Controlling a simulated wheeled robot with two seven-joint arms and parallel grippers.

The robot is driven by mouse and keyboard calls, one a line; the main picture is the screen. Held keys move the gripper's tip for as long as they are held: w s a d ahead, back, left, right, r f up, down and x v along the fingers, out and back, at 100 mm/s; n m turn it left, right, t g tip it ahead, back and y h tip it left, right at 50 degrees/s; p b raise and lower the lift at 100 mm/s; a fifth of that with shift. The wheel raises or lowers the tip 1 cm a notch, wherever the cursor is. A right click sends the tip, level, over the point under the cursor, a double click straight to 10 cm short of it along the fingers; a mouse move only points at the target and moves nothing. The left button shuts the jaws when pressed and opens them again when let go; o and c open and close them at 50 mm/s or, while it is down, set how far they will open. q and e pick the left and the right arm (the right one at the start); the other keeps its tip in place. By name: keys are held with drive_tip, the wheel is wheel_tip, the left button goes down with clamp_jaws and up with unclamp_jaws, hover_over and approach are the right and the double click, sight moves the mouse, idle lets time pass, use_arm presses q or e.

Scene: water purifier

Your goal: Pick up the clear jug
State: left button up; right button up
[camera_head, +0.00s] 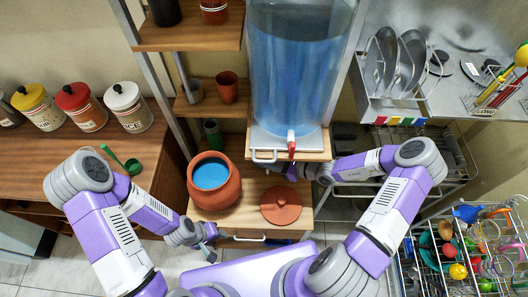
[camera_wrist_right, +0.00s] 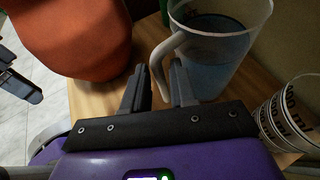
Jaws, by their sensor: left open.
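The clear jug (camera_wrist_right: 222,62) stands upright in the right wrist view, with bluish water and a pale handle on its left side. In the head view I cannot make it out; the shelf under the water tank covers that spot. My right gripper (camera_wrist_right: 158,82) is open, its two dark fingers apart. The lower part of the jug's handle shows between and just beyond the fingertips; I cannot tell whether they touch it. In the head view my right gripper is mostly hidden by the tank's shelf. My left gripper (camera_head: 209,248) is open and empty, in front of the clay pot.
The clay pot (camera_head: 227,190) with blue water stands left of the jug; its lid (camera_head: 281,205) lies on the low cabinet.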

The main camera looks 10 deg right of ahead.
drive_tip(key=b+x, duration=0.1)
drive_tip(key=x, duration=0.3)
drive_tip(key=shift+a+f, duration=0.1)
drive_tip(key=shift+f, duration=0.1)
drive_tip(key=shift+c, duration=0.3)
clamp_jaws()
idle(0.8)
drive_tip(key=shift+r, duration=0.1)
